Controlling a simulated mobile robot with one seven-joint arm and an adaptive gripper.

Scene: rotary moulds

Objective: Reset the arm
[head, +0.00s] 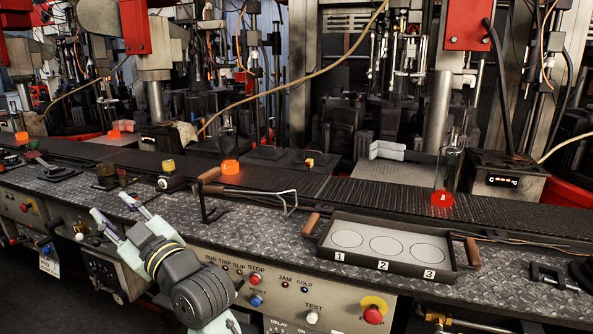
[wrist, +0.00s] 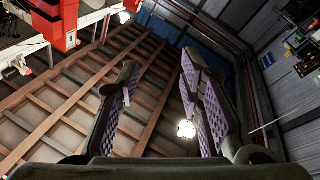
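My arm rises at the lower left of the head view, in front of the workbench edge. My gripper (head: 113,210) points up and to the left, with its two fingers spread apart. In the wrist view my gripper (wrist: 160,78) is open, with nothing between the ridged pads. The wrist camera looks up at the ceiling, and no bench object is near the fingers there.
A tray (head: 326,251) with numbered circles sits on the bench (head: 515,277). A bent wire tool (head: 245,191) lies left of it. Bottles with glowing orange bases (head: 230,167) (head: 442,198) stand on the conveyor (head: 375,194). A control panel (head: 285,290) faces my arm.

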